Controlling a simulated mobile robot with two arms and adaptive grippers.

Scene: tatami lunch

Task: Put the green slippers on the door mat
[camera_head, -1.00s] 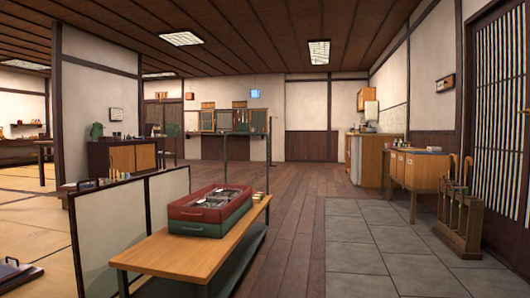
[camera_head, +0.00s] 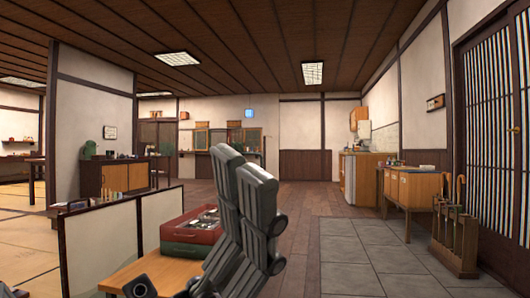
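No green slippers and no door mat can be made out in the head view. A grey gripper, which I take to be my left one (camera_head: 252,168), rises from the bottom centre with its ribbed fingers pointing up. The fingers overlap in the view, so I cannot tell whether they are open or shut. Nothing shows held between them. It stands in front of the low wooden bench (camera_head: 128,274) and hides part of it. My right gripper is not in view.
A red and green box (camera_head: 181,249) sits on the bench beside a low partition (camera_head: 100,245). Grey floor tiles (camera_head: 350,262) lie clear at the right. An umbrella stand (camera_head: 456,243) and a wooden cabinet (camera_head: 411,189) line the right wall, near the slatted door (camera_head: 495,140).

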